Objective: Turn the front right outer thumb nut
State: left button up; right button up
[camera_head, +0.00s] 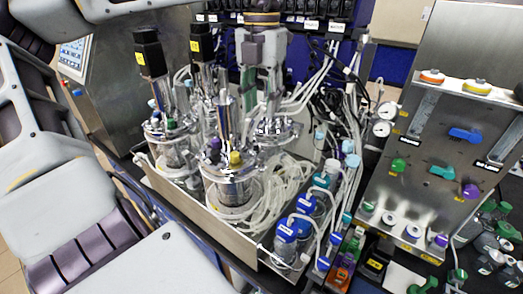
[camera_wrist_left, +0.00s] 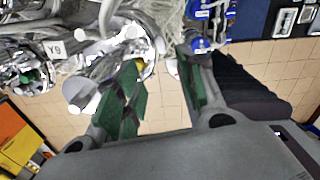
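The glass and steel bioreactor vessels stand in the middle of the head view. The front vessel (camera_head: 233,188) has a purple and a yellow cap on its lid. Another vessel (camera_head: 276,128) stands behind it to the right, and one (camera_head: 170,145) to the left. The thumb nuts are too small to tell apart. My left gripper (camera_head: 262,98) points down behind the front vessel, over the right rear one. In the left wrist view its green-padded fingers (camera_wrist_left: 160,82) are apart, with shiny vessel fittings (camera_wrist_left: 130,38) near their tips. I see nothing held. My right gripper is not in view.
Clear tubing (camera_head: 285,185) and blue-capped bottles (camera_head: 286,238) crowd the tray (camera_head: 200,220). A steel panel (camera_head: 440,140) with coloured knobs stands at the right. Black motors (camera_head: 150,52) rise above the left vessels. Cables and gauges (camera_head: 382,128) lie behind.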

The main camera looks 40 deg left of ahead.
aim_at(262, 155)
pick_arm(q)
jog(key=shift+f+p, duration=1.15)
jog(key=shift+f, duration=5.7)
jog(key=shift+c, duration=0.3)
grip_shut()
